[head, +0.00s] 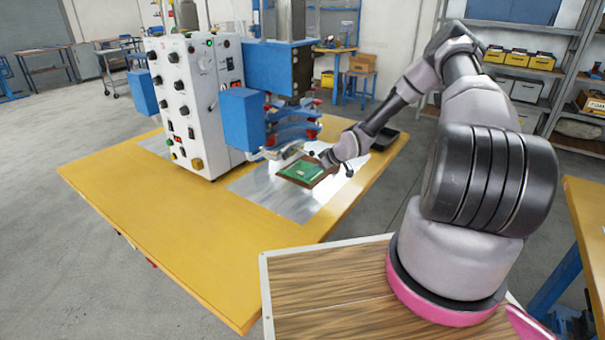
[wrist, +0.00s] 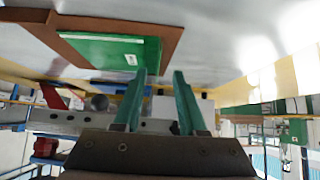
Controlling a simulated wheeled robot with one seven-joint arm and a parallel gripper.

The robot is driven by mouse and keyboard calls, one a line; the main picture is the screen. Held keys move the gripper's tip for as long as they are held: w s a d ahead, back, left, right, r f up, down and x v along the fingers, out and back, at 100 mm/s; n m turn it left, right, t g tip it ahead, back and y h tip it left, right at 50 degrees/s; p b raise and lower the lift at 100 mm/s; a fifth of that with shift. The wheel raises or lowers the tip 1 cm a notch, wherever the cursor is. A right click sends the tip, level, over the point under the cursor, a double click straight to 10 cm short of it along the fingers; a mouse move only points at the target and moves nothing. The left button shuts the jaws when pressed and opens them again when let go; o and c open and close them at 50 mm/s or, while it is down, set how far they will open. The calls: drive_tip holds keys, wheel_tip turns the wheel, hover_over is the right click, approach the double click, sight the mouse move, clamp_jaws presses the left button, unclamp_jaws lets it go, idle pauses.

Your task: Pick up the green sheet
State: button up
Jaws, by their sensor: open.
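The green sheet (head: 301,170) lies flat on a brown board (head: 323,180) on the table's metal plate. In the wrist view the green sheet (wrist: 105,53) and the brown board (wrist: 168,38) show at the upper left, with a small white mark on the sheet. My gripper (head: 326,160) is low at the right far edge of the board. In the wrist view my gripper (wrist: 160,76) has two teal fingers spread apart with nothing between them. The sheet is to the left of the fingers there. Whether a finger touches it cannot be told.
The white and blue welding machine (head: 200,100) stands left of the sheet, with blue arms and clamps (head: 290,135) close behind the board. A dark tray (head: 385,138) sits at the table's right corner. The yellow tabletop (head: 190,235) is clear in front.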

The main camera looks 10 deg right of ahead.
drive_tip(key=x, duration=0.5)
drive_tip(key=shift+w+f, duration=0.25)
clamp_jaws()
